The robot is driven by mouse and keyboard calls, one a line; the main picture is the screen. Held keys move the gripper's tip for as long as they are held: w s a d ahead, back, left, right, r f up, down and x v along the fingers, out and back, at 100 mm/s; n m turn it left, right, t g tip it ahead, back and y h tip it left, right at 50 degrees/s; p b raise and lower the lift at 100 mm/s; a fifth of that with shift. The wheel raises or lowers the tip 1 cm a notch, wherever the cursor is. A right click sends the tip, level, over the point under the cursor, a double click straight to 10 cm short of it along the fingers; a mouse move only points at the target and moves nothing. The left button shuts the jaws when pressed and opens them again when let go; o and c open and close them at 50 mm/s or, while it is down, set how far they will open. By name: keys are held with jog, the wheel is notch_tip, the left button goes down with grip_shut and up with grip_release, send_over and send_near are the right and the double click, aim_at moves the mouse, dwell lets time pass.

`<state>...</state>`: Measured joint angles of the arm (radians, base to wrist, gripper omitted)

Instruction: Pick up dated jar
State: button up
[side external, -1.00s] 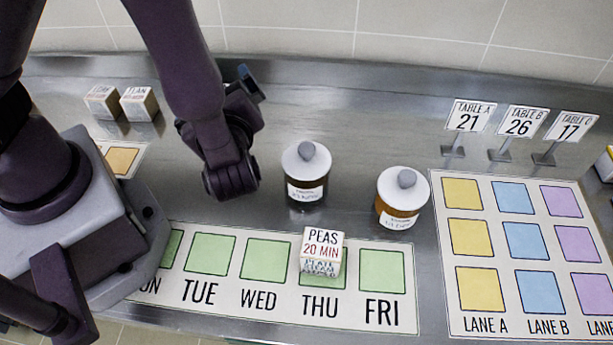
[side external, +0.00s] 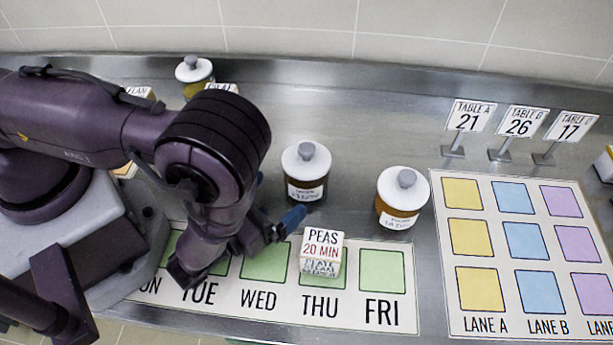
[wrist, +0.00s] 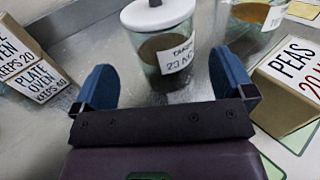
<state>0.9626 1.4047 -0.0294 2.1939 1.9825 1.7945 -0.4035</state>
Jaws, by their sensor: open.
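Two glass jars with white lids, grey knobs and brown contents stand upright mid-counter: a nearer-left jar (side external: 306,185) and a right jar (side external: 402,204). A third white-lidded jar (side external: 196,72) stands at the back left, partly hidden. My gripper (side external: 278,225) is low over the day strip, in front and left of the middle jar. In the wrist view my gripper (wrist: 164,84) is open and empty. A jar (wrist: 162,52) labelled about "TAKEN 23 NO…" stands ahead between the blue fingers, apart from them. Another labelled jar (wrist: 252,12) is cut off at the top right.
A PEAS box (side external: 321,254) stands on the day strip (side external: 340,314), close to my gripper's right finger; it also shows in the wrist view (wrist: 292,85). Small boxes (wrist: 28,62) are at the left. Table signs (side external: 470,117) and a lane board (side external: 497,178) occupy the right.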

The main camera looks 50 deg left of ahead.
aim_at(291, 182)
jog(key=w, duration=0.7)
jog(key=shift+w+a, duration=0.15)
jog(key=shift+a, duration=0.25)
jog(key=c, duration=0.9)
jog(key=shift+r, duration=0.1)
jog(key=shift+c, duration=0.6)
jog(key=shift+r, duration=0.1)
